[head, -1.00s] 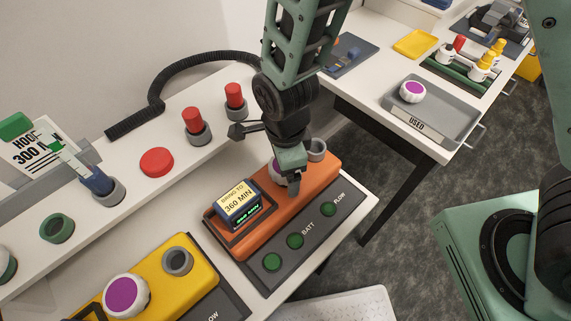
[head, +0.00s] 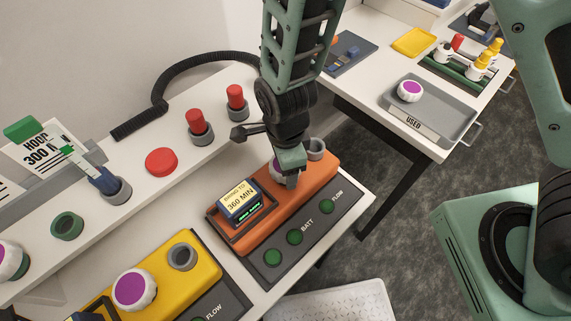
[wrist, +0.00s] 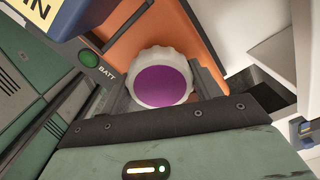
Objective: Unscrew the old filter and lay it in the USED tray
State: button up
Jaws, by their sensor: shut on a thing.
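My gripper (head: 290,178) points down at the orange device (head: 262,230) on the bench. It is shut on a white ribbed filter with a purple top (wrist: 162,84), which shows between the fingers in the wrist view. In the head view the gripper mostly hides this filter. The filter sits at the orange device's top; whether its thread is still engaged cannot be told. The grey USED tray (head: 450,118) stands on the side table at the upper right. A white filter with a purple top (head: 409,91) lies in it.
A yellow device (head: 205,268) with another purple-topped filter (head: 133,289) stands at the lower left. An empty grey socket (head: 316,149) is beside my gripper. Red knobs (head: 199,124) line the back ledge. A bottle rack (head: 455,70) stands behind the tray.

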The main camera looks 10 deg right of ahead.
jog(key=n, duration=0.5)
jog(key=shift+n, duration=0.4)
jog(key=n, duration=0.5)
jog(key=shift+n, duration=0.4)
jog(key=n, duration=0.5)
jog(key=shift+n+p, duration=0.3)
jog(key=shift+n, duration=0.1)
jog(key=n, duration=0.6)
jog(key=o, duration=1.1)
